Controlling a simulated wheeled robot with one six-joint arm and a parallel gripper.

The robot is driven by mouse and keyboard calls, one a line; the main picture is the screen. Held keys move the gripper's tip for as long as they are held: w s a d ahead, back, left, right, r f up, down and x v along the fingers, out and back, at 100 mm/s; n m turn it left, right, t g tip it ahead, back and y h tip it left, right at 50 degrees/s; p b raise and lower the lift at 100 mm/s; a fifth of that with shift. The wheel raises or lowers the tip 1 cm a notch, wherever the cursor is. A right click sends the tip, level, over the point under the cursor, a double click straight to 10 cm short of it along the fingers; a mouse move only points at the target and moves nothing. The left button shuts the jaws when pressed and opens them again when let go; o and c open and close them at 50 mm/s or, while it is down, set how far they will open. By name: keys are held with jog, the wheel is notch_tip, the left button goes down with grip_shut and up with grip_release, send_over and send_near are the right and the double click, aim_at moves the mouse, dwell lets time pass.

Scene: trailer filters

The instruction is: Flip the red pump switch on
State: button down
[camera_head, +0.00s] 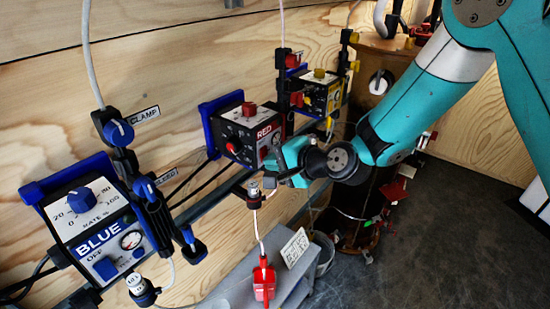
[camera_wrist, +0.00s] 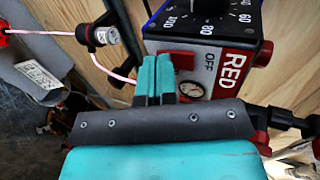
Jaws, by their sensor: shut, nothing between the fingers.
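The red pump box (camera_head: 247,135) is on the wall rail in the middle of the head view. The red switch (camera_wrist: 182,57) shows beside the OFF mark, partly hidden by my fingers. My gripper (camera_wrist: 155,60) is shut and empty, with its teal fingertips right in front of the switch. I cannot tell whether they touch it. In the head view my gripper (camera_head: 280,160) covers the lower part of the box.
A blue pump box (camera_head: 95,225) stands at the near left and a yellow one (camera_head: 322,92) farther back. A hose fitting (camera_head: 254,197) with a clear tube is close beside my gripper. A grey bench (camera_head: 235,285) with a red-handled item (camera_head: 263,280) is below.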

jog(key=shift+w+a, duration=0.15)
dwell(0.4)
jog(key=shift+r+p, duration=0.55)
jog(key=shift+r, duration=0.3)
